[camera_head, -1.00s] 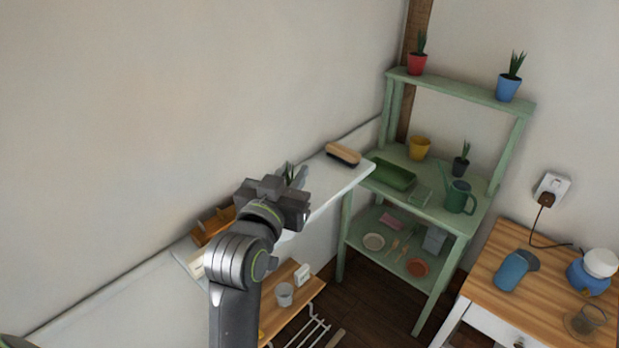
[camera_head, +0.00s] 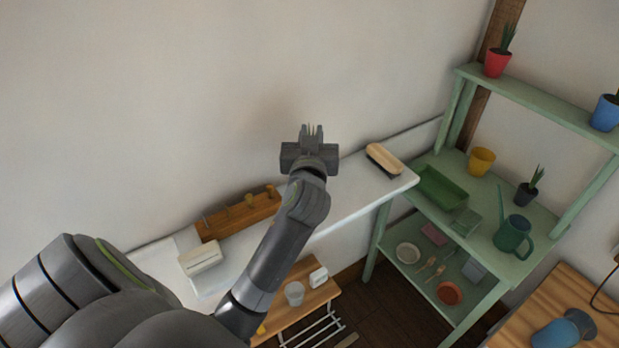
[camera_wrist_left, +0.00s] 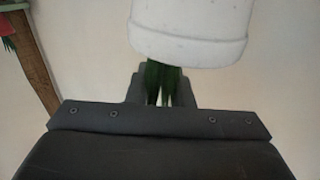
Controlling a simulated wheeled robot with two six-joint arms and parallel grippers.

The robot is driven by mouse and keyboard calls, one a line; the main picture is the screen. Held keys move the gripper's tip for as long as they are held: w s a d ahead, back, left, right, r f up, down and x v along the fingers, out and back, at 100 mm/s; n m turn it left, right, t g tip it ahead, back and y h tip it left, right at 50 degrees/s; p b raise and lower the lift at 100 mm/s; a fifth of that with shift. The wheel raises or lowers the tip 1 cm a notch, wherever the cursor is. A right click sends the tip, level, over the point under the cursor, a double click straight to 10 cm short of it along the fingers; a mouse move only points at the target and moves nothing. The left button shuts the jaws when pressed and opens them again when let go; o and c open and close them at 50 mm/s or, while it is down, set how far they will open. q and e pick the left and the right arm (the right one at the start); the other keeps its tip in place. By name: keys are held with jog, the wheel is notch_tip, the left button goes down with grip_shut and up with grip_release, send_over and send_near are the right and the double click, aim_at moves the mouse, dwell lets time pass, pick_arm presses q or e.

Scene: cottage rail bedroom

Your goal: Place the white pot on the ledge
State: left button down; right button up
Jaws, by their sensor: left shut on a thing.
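The white pot (camera_wrist_left: 190,30) fills the top of the left wrist view, its rim toward the fingers and dark green leaves (camera_wrist_left: 163,82) between them. My left gripper (camera_head: 311,132) is shut on the pot, which it hides in the head view; only thin leaf tips show between the fingers. The exact contact of fingers and pot is hidden. The gripper appears in front of the wall, over the back of the white ledge (camera_head: 346,203); the gap to the ledge cannot be told. My right gripper is not in view.
On the ledge are a wooden peg rack (camera_head: 238,214), a white block (camera_head: 200,259) and a brush (camera_head: 384,160). Bare ledge lies between rack and brush. A green shelf unit (camera_head: 510,92) stands right, with a red pot (camera_head: 497,63). A wooden shelf (camera_head: 270,322) is below.

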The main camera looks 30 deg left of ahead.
pick_arm(q)
notch_tip(320, 180, down, 4)
jog(key=shift+w+d+r, duration=0.1)
jog(key=shift+r, duration=0.15)
jog(key=shift+f, duration=1.75)
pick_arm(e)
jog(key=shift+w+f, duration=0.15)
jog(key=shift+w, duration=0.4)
pick_arm(q)
jog(key=c, duration=1.7)
grip_release()
jog(key=shift+f+b, duration=0.2)
jog(key=shift+b, duration=0.1)
jog(key=shift+c, duration=0.2)
jog(key=o, duration=0.5)
jog(key=shift+r, duration=0.1)
jog(key=shift+c, duration=0.2)
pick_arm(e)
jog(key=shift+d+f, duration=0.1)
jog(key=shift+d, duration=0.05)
pick_arm(q)
jog(key=shift+r, duration=0.1)
